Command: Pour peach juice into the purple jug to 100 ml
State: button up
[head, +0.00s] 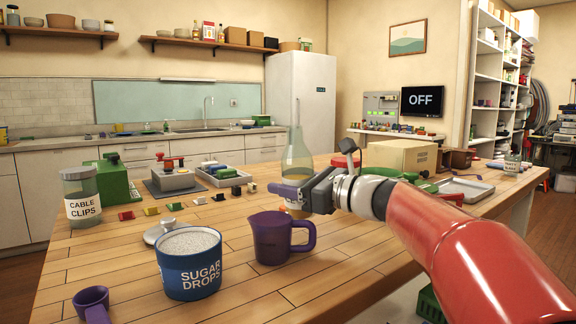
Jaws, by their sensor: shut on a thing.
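The purple jug (271,238) stands upright on the wooden table, its handle towards the right. My gripper (300,194) is shut on a tall clear bottle (298,157) with a narrow neck. The bottle is upright, behind and slightly right of the jug, and some peach-coloured liquid shows low in it. My gripper covers part of the bottle's lower body, and I cannot tell whether its base touches the table. The inside of the jug and any level marks are hidden.
A blue pot marked SUGAR DROPS (190,265) stands left of the jug, with a lid (160,232) behind it. A purple scoop (93,303) lies at the front left. A CABLE CLIPS jar (81,197) and several small coloured blocks sit further back. A cardboard box (400,155) is behind my arm.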

jog(key=shift+w+d+f, duration=0.1)
jog(key=shift+w+f, duration=0.1)
jog(key=shift+f, duration=0.6)
jog(key=shift+w+d+f+n, duration=0.15)
jog(key=shift+w+f+n, duration=0.1)
jog(key=shift+n, duration=0.45)
jog(key=shift+w+d+n, duration=0.25)
jog(key=shift+w+n, duration=0.1)
jog(key=shift+n, duration=0.45)
jog(key=shift+w+d+f+n+b, duration=0.15)
jog(key=shift+w+f+n+b, duration=0.15)
jog(key=shift+n, duration=0.5)
jog(key=shift+w+f+n+b, duration=0.15)
jog(key=shift+f+n+b, duration=0.2)
jog(key=shift+n+b, duration=0.45)
jog(key=n+b, duration=0.2)
jog(key=b, duration=0.1)
jog(key=f+n+b, duration=0.1)
jog(key=shift+w+d+y, duration=0.2)
jog(key=shift+w+y, duration=0.05)
jog(key=shift+y, duration=0.05)
jog(key=shift+r+n+b, duration=0.25)
jog(key=shift+n+b, duration=0.65)
notch_tip(320, 180, up, 2)
jog(key=n, duration=0.2)
jog(key=shift+s+r+n+b, duration=0.1)
jog(key=shift+r+n+b, duration=0.1)
jog(key=shift+n+b, duration=0.15)
